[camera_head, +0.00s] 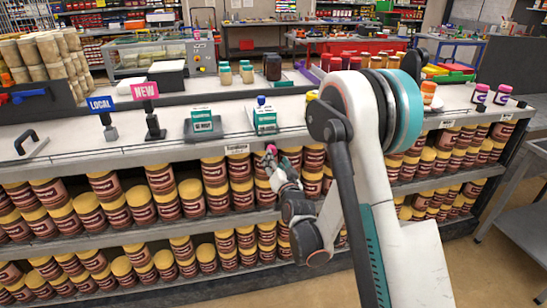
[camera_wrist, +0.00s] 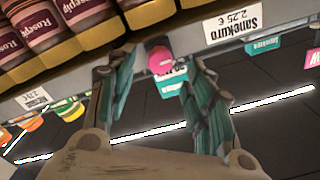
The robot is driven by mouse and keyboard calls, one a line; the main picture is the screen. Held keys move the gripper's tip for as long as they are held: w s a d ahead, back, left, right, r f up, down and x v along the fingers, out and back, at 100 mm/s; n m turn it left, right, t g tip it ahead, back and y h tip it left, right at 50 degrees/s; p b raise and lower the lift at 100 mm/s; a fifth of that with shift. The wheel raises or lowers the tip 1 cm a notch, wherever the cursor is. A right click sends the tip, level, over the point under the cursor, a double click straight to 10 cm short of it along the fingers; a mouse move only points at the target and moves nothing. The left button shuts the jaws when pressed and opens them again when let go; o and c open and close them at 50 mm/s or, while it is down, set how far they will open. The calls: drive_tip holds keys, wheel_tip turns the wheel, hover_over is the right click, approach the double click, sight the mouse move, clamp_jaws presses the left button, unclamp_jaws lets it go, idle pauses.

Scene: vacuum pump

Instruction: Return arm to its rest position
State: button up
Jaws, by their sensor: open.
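My arm (camera_head: 355,110) reaches down in front of the shelf unit on the right of centre in the head view. My gripper (camera_head: 275,164) is beside the upper row of jars, just below the counter's front edge. In the wrist view its two teal-and-grey fingers are spread apart. A small round pink thing (camera_wrist: 160,60) shows between the fingertips there. It also shows at the gripper's tip in the head view (camera_head: 271,149). I cannot tell whether the fingers touch it. No rest position is marked in view.
The counter (camera_head: 345,94) holds small bottles, stacked jars (camera_head: 40,53) and card stands (camera_head: 202,124). Jars with yellow lids (camera_head: 215,172) fill the shelves close behind my gripper. A grey cart (camera_head: 520,222) stands at the right. The floor in front is clear.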

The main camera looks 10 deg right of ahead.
drive_tip(key=shift+s, duration=0.9)
drive_tip(key=s+a+r+n+g, duration=0.1)
drive_tip(key=s+r+n+g, duration=0.2)
drive_tip(key=s+r, duration=0.35)
drive_tip(key=s+d+r+n+g, duration=0.1)
drive_tip(key=s+g, duration=0.6)
drive_tip(key=s, duration=2.5)
drive_tip(key=r+n, duration=0.1)
drive_tip(key=n, duration=0.1)
drive_tip(key=shift+s+r+n+g, duration=0.15)
drive_tip(key=shift+n+g, duration=0.25)
